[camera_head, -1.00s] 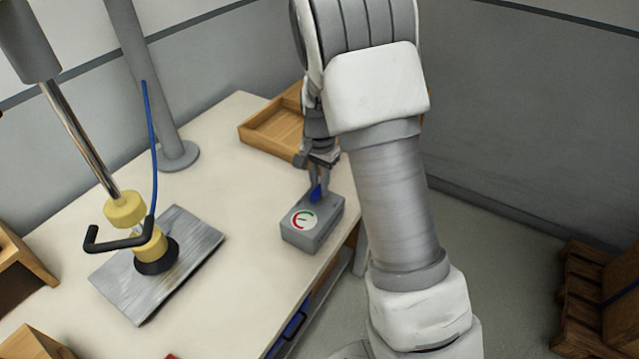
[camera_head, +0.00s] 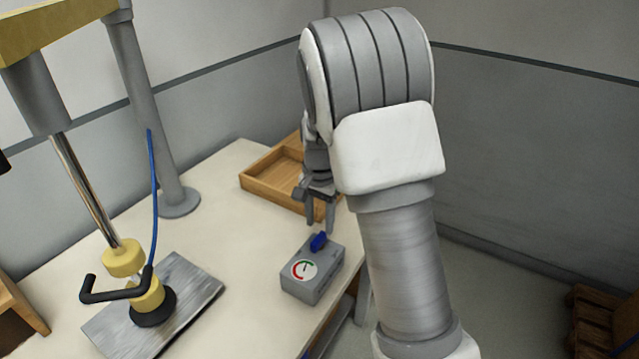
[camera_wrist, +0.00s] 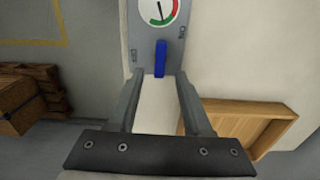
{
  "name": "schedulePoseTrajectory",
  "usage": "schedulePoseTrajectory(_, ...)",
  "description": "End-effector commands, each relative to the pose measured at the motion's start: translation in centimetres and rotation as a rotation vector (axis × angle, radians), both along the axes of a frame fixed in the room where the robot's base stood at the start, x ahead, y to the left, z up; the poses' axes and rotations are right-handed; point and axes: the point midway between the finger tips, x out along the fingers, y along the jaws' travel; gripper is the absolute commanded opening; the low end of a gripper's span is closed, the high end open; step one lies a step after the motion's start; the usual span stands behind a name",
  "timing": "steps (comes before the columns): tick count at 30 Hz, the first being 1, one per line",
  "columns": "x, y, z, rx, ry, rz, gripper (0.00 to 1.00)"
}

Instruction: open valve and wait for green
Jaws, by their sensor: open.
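The grey valve box (camera_head: 322,286) sits near the table's front edge. It carries a round red-and-green gauge (camera_head: 304,270) and a blue valve handle (camera_head: 318,241). My gripper (camera_head: 320,226) is open and empty just above the handle, pointing down. In the wrist view its fingers stand apart, with the handle beyond their tips.
An open wooden tray (camera_head: 265,178) stands behind the box. At left, a suction-cup lifter (camera_head: 150,305) with a black hook handle rests on a metal plate (camera_head: 185,270). A grey post (camera_head: 150,120) rises behind it. A pallet (camera_head: 590,315) stands on the floor at right.

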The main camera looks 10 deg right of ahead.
Motion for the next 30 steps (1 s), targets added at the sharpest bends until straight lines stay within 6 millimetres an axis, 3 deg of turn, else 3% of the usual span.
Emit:
schedulePoseTrajectory(1,0.1,0.0,1.6,0.001,-0.006,0.000,0.50)
schedulePoseTrajectory(9,0.0,0.0,8.2,0.001,-0.005,0.000,0.50)
schedulePoseTrajectory(15,0.0,0.0,11.6,0.001,-0.002,0.001,0.50)
schedulePoseTrajectory(21,0.0,0.0,12.9,0.001,-0.001,0.000,0.50)
schedulePoseTrajectory(30,0.0,0.0,13.0,0.000,0.000,0.000,0.50)
